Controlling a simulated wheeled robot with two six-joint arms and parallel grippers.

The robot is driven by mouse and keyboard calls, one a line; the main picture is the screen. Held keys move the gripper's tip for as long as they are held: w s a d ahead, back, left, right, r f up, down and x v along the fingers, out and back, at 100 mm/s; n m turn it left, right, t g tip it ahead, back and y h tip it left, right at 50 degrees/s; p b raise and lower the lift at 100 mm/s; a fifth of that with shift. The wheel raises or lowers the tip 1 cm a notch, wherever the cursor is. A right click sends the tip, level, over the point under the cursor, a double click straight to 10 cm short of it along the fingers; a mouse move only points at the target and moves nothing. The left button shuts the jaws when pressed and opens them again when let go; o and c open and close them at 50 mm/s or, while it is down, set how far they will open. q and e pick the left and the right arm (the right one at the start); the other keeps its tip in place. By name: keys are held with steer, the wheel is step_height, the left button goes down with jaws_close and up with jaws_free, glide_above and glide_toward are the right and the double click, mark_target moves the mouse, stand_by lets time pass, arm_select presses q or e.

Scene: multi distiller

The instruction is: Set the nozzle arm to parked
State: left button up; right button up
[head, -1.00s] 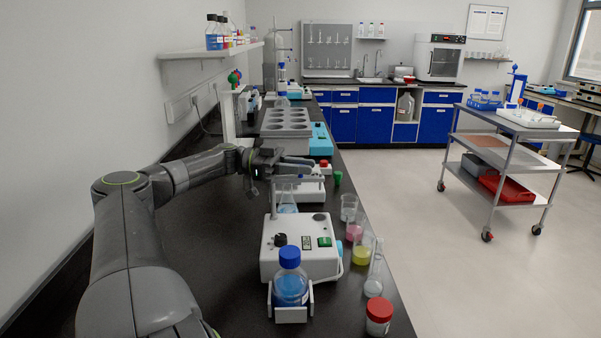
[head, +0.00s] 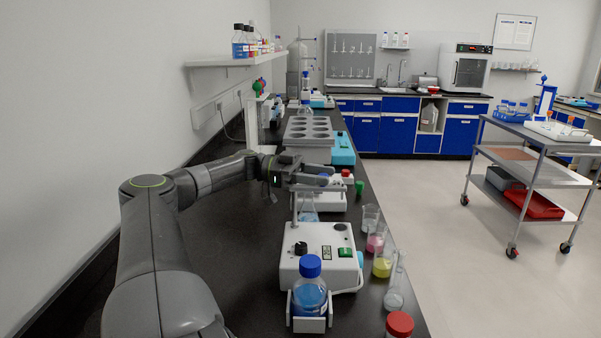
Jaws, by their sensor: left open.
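The white dispenser unit (head: 318,238) stands on the black bench with a dark knob and a green switch on top. Its nozzle arm is a thin upright post (head: 294,209) with a bar at its top, pointing right over the unit's far side. My left gripper (head: 318,181) is open, its fingers pointing right, right at the bar. The fingers partly hide the bar, and I cannot tell whether they touch it. A blue-capped bottle (head: 309,297) with blue liquid sits in a white holder at the unit's front. My right gripper is not in view.
A flask with blue liquid (head: 308,211) stands behind the unit. Beakers with pink (head: 375,240) and yellow (head: 382,263) liquid, a clear flask (head: 394,294) and a red-capped jar (head: 399,325) line the right edge. The bench's left side is bare beside my arm.

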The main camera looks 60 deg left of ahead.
arm_select(q)
steer(key=b+v, duration=0.1)
steer(key=v, duration=1)
stand_by(0.4)
